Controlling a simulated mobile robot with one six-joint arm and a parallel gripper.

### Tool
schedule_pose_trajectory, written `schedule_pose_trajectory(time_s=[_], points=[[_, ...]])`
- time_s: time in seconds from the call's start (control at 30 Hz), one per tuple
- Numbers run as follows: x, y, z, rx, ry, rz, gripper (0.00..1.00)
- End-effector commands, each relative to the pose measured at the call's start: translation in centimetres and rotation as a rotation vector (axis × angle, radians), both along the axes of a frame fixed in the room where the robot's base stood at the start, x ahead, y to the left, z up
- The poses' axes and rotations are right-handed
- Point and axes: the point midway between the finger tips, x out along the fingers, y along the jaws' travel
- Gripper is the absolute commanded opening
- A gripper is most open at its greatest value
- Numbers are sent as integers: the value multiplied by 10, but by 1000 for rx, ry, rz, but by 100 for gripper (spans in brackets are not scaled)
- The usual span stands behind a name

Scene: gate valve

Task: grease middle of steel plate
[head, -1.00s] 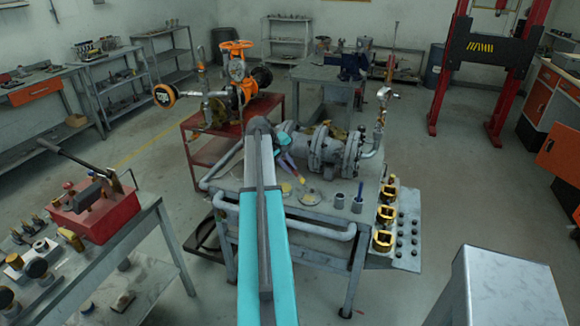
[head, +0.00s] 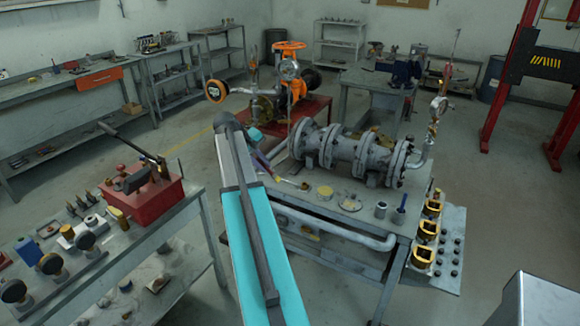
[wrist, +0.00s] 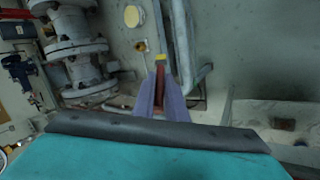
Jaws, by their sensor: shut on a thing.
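My gripper (head: 264,160) is shut on a brush (head: 290,180) with a reddish handle and a yellowish tip. In the wrist view, the brush (wrist: 160,72) sticks out between the purple fingers of my gripper (wrist: 160,100). A round pale grey plate (head: 350,204), which may be the steel plate, lies flat near the bench's front edge. A flat yellowish disc (head: 325,191) lies to its left and also shows in the wrist view (wrist: 133,16). The brush tip is left of both discs. Whether it touches the bench I cannot tell.
A flanged valve body (head: 350,152) stands on the bench behind the discs. Two small cups (head: 381,210) stand to the right, one holding a blue-handled tool. Yellow parts (head: 424,232) sit on a side shelf. A pipe rail (head: 345,232) runs below the bench front.

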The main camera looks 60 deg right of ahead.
Motion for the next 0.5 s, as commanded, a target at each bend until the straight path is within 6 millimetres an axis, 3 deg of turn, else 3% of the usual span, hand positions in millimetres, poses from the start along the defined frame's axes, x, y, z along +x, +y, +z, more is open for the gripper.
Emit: schedule_pose_trajectory(time_s=[0.2, 0.5], points=[[48, 64, 13, -1, -2, 75, 0], [98, 153, 29, -1, -1, 172, 0]])
